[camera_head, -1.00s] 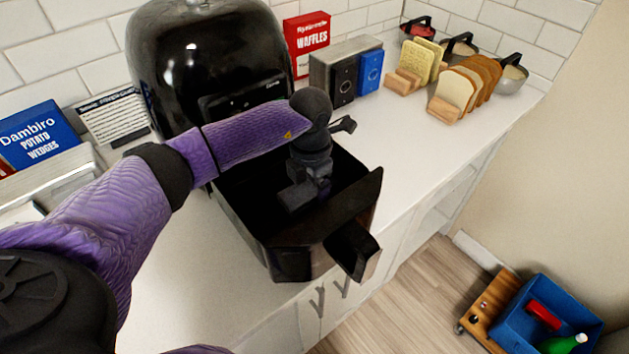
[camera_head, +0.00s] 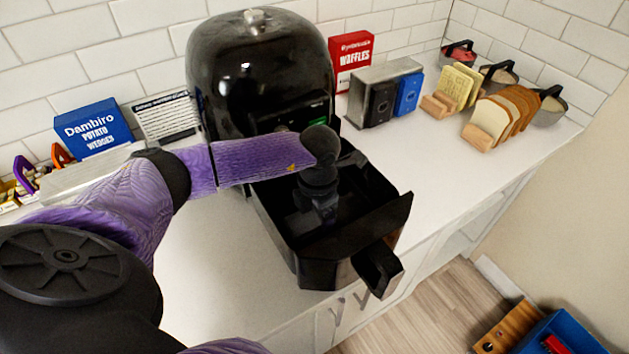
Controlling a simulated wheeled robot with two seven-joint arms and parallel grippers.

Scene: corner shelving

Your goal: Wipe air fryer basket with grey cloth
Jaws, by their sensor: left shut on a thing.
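The black air fryer (camera_head: 262,75) stands on the counter against the tiled wall. Its black basket (camera_head: 352,240) is pulled out toward the front, with the handle (camera_head: 379,272) over the counter's front edge. My left arm reaches over from the left, and my left gripper (camera_head: 325,208) points down inside the basket. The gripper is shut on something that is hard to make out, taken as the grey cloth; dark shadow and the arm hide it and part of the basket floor. My right gripper is not in view.
A toaster (camera_head: 385,90), bread racks (camera_head: 500,115) and a waffles box (camera_head: 352,60) stand to the right. A potato wedges box (camera_head: 95,128) stands at the left. A blue crate (camera_head: 555,335) is on the floor.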

